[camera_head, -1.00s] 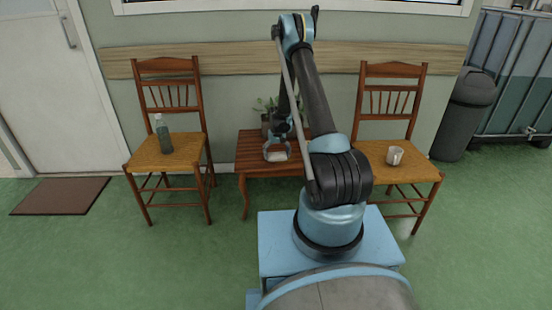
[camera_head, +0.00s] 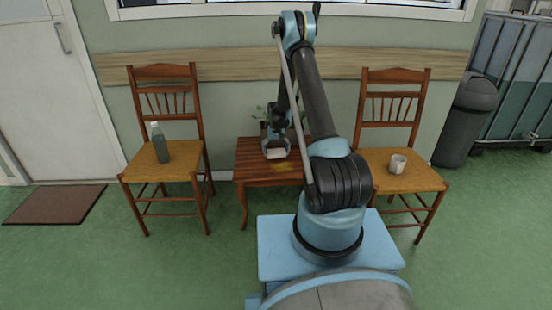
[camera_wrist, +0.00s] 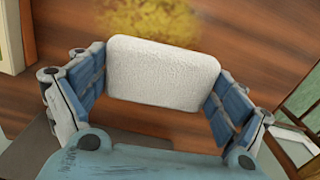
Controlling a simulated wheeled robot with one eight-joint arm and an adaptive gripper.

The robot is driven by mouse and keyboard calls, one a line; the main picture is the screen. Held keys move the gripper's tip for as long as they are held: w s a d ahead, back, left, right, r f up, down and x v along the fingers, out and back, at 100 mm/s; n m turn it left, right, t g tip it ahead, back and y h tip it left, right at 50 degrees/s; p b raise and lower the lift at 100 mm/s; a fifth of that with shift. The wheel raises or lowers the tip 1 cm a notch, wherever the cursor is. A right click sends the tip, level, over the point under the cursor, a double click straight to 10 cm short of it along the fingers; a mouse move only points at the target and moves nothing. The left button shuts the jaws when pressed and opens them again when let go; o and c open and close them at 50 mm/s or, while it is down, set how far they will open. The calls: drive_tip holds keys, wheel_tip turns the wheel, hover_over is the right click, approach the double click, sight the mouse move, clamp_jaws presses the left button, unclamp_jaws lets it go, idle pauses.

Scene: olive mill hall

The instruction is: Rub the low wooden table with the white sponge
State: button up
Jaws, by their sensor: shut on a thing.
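The white sponge (camera_wrist: 162,74) is held between the two blue fingers of my gripper (camera_wrist: 160,95) in the wrist view. In the head view the sponge (camera_head: 276,153) and my gripper (camera_head: 276,142) are over the low wooden table (camera_head: 252,172), towards its middle. I cannot tell whether the sponge touches the tabletop. A yellowish patch (camera_wrist: 150,20) marks the table's wood just beyond the sponge; it also shows in the head view (camera_head: 286,165). My arm hides the table's right part.
A chair with a green bottle (camera_head: 160,145) stands left of the table. A chair with a white mug (camera_head: 397,164) stands right of it. A potted plant, partly hidden by my arm, is at the table's back. Green floor is free in front.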

drive_tip(key=shift+a+r, duration=0.15)
drive_tip(key=shift+r, duration=2.1)
